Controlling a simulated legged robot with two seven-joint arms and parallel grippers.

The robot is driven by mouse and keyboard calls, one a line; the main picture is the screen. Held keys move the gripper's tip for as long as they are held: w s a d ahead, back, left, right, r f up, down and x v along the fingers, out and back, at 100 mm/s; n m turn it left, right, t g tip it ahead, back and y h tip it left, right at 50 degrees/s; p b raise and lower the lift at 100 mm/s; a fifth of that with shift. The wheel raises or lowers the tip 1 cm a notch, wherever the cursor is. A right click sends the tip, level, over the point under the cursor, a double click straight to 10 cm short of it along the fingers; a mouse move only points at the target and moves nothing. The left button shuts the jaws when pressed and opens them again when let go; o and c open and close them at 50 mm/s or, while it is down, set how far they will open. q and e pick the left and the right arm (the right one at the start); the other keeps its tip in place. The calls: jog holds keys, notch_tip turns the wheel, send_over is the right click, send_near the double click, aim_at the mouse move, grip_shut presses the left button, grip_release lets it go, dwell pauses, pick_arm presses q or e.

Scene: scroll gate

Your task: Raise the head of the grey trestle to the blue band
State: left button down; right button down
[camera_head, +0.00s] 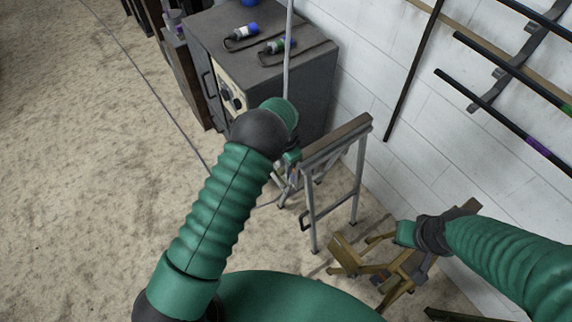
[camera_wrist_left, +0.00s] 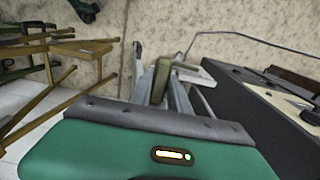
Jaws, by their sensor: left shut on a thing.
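The grey trestle (camera_head: 357,180) stands upright by the white wall, with a long narrow head (camera_head: 338,138) on thin grey legs. My left gripper (camera_head: 289,176) is at the left end of the trestle, mostly hidden by its own wrist. In the left wrist view, my left gripper (camera_wrist_left: 161,92) is shut around an olive upright piece (camera_wrist_left: 161,78), seemingly part of the trestle; which part I cannot tell. My right gripper (camera_head: 400,236) is over a yellow-brown trestle (camera_head: 345,255), its fingers too small to read. I cannot make out the blue band.
Dark bars (camera_head: 500,70) hang on the wall at right.

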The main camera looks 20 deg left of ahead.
pick_arm(q)
jog(key=r+p, duration=0.1)
jog(key=r, duration=0.1)
jog(key=r+p, duration=0.1)
jog(key=r, duration=0.2)
jog(key=shift+w+a+r, duration=0.1)
jog(key=shift+w, duration=0.1)
jog(key=shift+r, duration=0.15)
jog(key=c, duration=1.2)
grip_release()
jog(key=shift+s, duration=0.15)
jog(key=shift+c, duration=0.2)
jog(key=shift+f, duration=0.2)
notch_tip(320, 180, up, 17)
jog(key=shift+b, duration=0.45)
jog(key=shift+f, duration=0.1)
